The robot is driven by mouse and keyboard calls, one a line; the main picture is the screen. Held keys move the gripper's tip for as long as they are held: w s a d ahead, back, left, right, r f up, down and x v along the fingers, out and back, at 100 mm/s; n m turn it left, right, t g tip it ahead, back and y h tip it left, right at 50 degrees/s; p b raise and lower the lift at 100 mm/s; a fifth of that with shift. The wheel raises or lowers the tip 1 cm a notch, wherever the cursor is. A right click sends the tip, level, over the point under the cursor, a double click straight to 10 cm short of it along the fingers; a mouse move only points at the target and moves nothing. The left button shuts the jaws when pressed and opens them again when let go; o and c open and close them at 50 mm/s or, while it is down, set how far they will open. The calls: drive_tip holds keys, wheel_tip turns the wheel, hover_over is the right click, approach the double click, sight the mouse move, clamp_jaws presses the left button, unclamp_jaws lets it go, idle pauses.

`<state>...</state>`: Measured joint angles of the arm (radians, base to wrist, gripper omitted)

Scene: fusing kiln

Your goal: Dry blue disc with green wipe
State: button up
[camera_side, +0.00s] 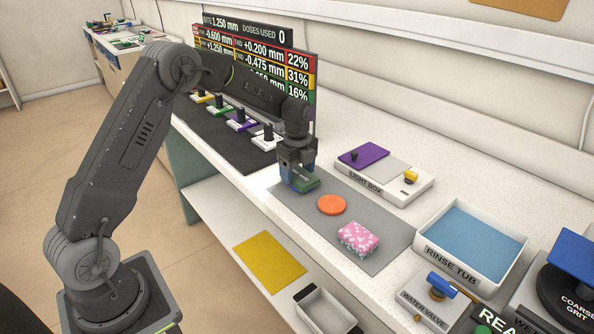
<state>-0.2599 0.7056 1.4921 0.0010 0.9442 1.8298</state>
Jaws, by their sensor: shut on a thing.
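My gripper (299,174) points down over the far left part of a grey mat (382,252) on the white bench. It is shut on a folded green piece, which looks like the green wipe (308,184). The wipe is low over the mat; I cannot tell if it touches. A small blue patch (284,174) shows at the gripper's left side; I cannot tell whether it is the blue disc or part of the gripper. No whole blue disc shows clearly. An orange disc (332,204) lies flat on the mat, right of the gripper.
A pink and white sponge (358,238) lies on the mat. A light box (394,192) stands behind, and a rinse tub (431,256) to the right. A yellow sheet (269,262) lies on the lower shelf.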

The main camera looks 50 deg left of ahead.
sight(306, 179)
drive_tip(key=shift+d, duration=1.65)
drive_tip(key=shift+a, duration=2.1)
drive_tip(key=shift+d, duration=2.15)
drive_tip(key=shift+r, duration=3.55)
